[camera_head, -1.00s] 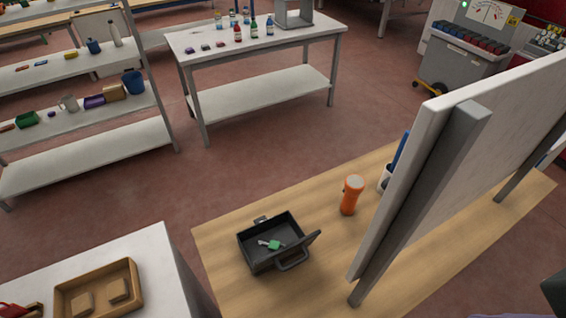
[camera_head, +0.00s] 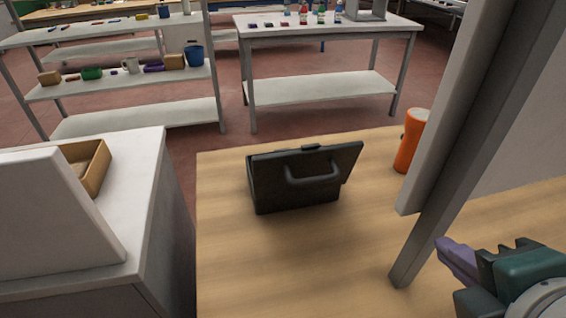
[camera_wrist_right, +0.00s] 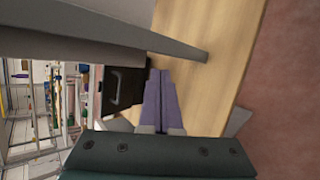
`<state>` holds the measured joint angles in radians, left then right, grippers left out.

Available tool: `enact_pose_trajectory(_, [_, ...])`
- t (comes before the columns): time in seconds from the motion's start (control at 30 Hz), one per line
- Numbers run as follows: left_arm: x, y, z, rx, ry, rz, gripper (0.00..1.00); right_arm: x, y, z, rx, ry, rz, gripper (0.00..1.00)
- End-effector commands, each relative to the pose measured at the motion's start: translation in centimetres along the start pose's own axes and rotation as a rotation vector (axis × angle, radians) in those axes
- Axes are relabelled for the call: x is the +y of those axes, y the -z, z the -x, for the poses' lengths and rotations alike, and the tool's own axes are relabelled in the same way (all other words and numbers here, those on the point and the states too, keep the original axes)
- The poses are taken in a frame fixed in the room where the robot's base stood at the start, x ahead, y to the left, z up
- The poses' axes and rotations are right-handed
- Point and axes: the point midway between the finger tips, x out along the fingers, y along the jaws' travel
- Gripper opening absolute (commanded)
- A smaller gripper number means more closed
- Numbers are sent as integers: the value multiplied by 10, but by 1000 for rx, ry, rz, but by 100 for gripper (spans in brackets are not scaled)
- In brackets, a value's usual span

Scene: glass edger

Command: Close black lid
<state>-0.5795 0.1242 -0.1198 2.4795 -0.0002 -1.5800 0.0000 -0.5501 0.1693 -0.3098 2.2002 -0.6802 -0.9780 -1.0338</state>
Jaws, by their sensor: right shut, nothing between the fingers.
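A black case (camera_head: 296,190) with a handle stands on the wooden table (camera_head: 240,270) in the head view. The case also shows in the right wrist view (camera_wrist_right: 122,88), beyond the fingertips. My right gripper (camera_head: 442,246) is at the lower right of the head view, apart from the case and to its right. Its purple fingers are shut and empty, and they show together in the right wrist view (camera_wrist_right: 160,75). My left gripper is not in view.
A white board on a grey post (camera_head: 425,240) stands between the case and my right gripper. An orange flashlight (camera_head: 410,142) stands behind the board's edge. A white counter (camera_head: 140,200) with a brown tray (camera_head: 97,172) is at left. The table in front of the case is clear.

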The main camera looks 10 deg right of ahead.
Motion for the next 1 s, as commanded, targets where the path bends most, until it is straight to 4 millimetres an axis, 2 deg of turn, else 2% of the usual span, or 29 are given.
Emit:
enact_pose_trajectory(0.03, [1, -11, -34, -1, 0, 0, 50, -16, 18, -24, -4, -88, 249, 0])
enact_pose_trajectory(0.1, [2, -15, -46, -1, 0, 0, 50, -11, 38, -31, -20, -211, 586, 0])
enact_pose_trajectory(0.2, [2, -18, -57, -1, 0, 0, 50, -8, 66, -34, -50, -354, 972, 0])
enact_pose_trajectory(0.33, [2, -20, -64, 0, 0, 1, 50, -8, 90, -31, -83, -471, 1269, 0])
enact_pose_trajectory(0.43, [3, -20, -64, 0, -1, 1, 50, -7, 98, -31, -95, -506, 1357, 0])
enact_pose_trajectory(0.57, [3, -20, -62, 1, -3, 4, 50, 0, 101, -40, -100, -512, 1368, 0])
enact_pose_trajectory(1.0, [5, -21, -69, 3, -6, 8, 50, 36, 121, -121, -100, -509, 1360, 0])
